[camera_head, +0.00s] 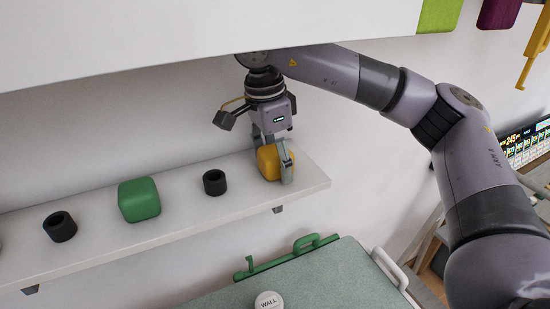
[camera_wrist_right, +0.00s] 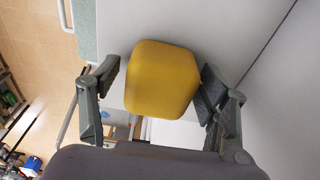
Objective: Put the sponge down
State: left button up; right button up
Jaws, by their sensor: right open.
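The yellow sponge (camera_head: 268,163), a rounded block, rests on the white shelf (camera_head: 310,181) near its right end. My right gripper (camera_head: 274,160) reaches down over it with its fingers open on either side. In the right wrist view the yellow sponge (camera_wrist_right: 161,78) sits between the spread fingers of my right gripper (camera_wrist_right: 160,84). A gap shows at the left finger; the right finger is very close, and I cannot tell if it touches. My left gripper is not in view.
Left along the shelf are a black ring (camera_head: 215,182), a green block (camera_head: 139,199) and another black ring (camera_head: 60,226). A white panel (camera_head: 180,35) overhangs above. Below is a grey-green surface (camera_head: 340,280) with a green handle (camera_head: 290,257) and a round "WALL" label (camera_head: 268,301).

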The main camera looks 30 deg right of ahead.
aim_at(272, 150)
jog(key=shift+w+a+r+b, duration=0.1)
jog(key=shift+a+r+b, duration=0.05)
jog(key=shift+r, duration=1.1)
jog(key=shift+a+r+b, duration=0.1)
jog(key=shift+a+r, duration=0.1)
jog(key=shift+r, duration=1)
jog(key=shift+w+a+r+b, duration=0.1)
jog(key=shift+a+r+b, duration=0.05)
jog(key=shift+r, duration=1.1)
